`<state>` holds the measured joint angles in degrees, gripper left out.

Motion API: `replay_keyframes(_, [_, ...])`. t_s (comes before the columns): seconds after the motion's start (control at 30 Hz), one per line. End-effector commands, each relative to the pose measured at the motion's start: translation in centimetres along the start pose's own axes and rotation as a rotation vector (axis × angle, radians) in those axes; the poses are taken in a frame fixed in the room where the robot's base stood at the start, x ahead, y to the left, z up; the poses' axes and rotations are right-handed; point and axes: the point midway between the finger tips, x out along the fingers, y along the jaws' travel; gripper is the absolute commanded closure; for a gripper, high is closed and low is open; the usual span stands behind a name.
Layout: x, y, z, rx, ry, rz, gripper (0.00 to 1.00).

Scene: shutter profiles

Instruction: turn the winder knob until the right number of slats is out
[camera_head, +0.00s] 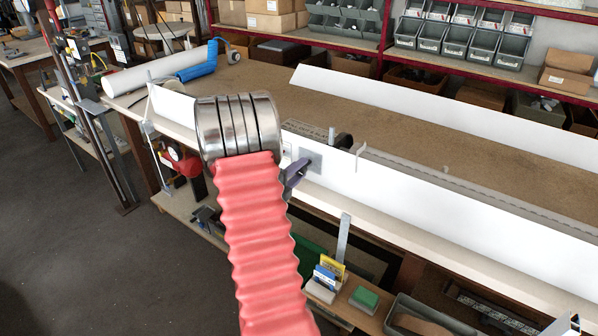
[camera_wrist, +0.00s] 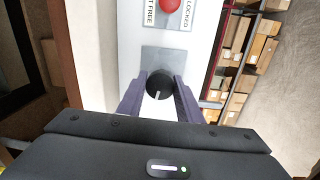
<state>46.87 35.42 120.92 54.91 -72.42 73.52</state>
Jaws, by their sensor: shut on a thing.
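The winder knob (camera_wrist: 160,83) is round and black with a white pointer line, on a grey plate (camera_wrist: 168,58) in the wrist view. My gripper (camera_wrist: 161,92) has its two purple fingers on either side of the knob, shut on it. In the head view my gripper (camera_head: 296,174) shows only as a purple finger at the plate on the white front panel (camera_head: 430,205). My red bellows-covered arm hides the rest, and the knob is hidden there. I cannot make out separate slats.
A red round knob (camera_wrist: 169,5) sits above the plate, between labels, one reading "LOCKED" (camera_wrist: 187,14). A long white profile (camera_head: 440,100) lies along the brown bench top (camera_head: 275,95). Grey bins (camera_head: 470,38) and cardboard boxes stand behind. A lower shelf holds small boxes (camera_head: 328,275).

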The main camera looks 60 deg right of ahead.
Motion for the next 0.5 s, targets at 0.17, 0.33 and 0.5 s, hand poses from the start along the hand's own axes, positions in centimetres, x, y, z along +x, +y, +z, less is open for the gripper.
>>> replay_keyframes(0.17, [0.0, 0.31, -0.23, 0.164, -0.006, 0.004, 0.9])
replay_keyframes(0.33, [-0.01, 0.41, -0.28, 0.325, -0.014, 0.004, 0.9])
replay_keyframes(0.5, [-0.02, 0.51, -0.3, 0.485, -0.023, 0.003, 0.9])
